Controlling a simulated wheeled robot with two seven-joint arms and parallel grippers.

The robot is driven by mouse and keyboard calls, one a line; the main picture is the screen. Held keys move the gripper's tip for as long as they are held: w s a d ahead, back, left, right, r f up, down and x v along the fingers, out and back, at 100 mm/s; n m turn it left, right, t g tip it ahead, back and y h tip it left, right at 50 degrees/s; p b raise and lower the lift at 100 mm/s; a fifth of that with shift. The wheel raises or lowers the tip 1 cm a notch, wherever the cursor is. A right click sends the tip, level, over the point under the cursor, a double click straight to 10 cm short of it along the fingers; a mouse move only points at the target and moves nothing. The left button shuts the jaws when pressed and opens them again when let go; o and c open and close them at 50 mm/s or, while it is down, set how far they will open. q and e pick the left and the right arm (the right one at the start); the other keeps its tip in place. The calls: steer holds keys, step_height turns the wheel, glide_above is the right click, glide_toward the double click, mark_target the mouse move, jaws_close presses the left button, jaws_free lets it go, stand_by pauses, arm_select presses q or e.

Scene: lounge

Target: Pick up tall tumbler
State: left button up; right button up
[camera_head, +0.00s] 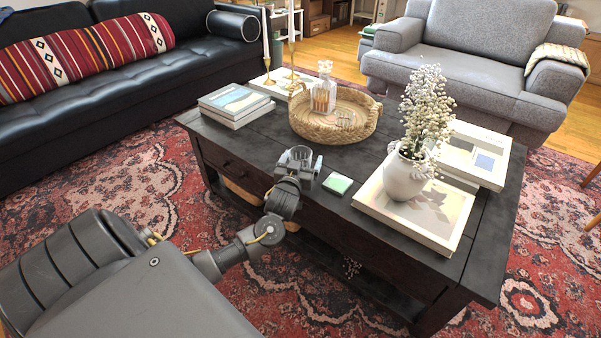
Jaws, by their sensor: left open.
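My left gripper (300,158) is over the near edge of the dark coffee table, its jaws apart. A pale upright edge shows at its right side; I cannot tell if this is a clear glass or part of the gripper. No tall tumbler stands out clearly. A small clear glass (345,119) sits in the front right of the woven tray (303,125), beyond the gripper and apart from it. A glass decanter (323,92) with amber contents stands behind it in the tray. My right gripper is not in view.
On the coffee table (255,140), a green-topped coaster (338,184) lies just right of the gripper. A white vase (404,177) with flowers stands on a large book (375,208) at right. Stacked books (236,103) and brass candlesticks (292,45) stand at the back left.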

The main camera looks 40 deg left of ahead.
arm_select(q)
steer(key=shift+w+a, duration=0.1)
steer(key=shift+w, duration=0.2)
steer(key=shift+c, duration=0.5)
steer(key=c, duration=1.1)
steer(key=shift+r, duration=0.1)
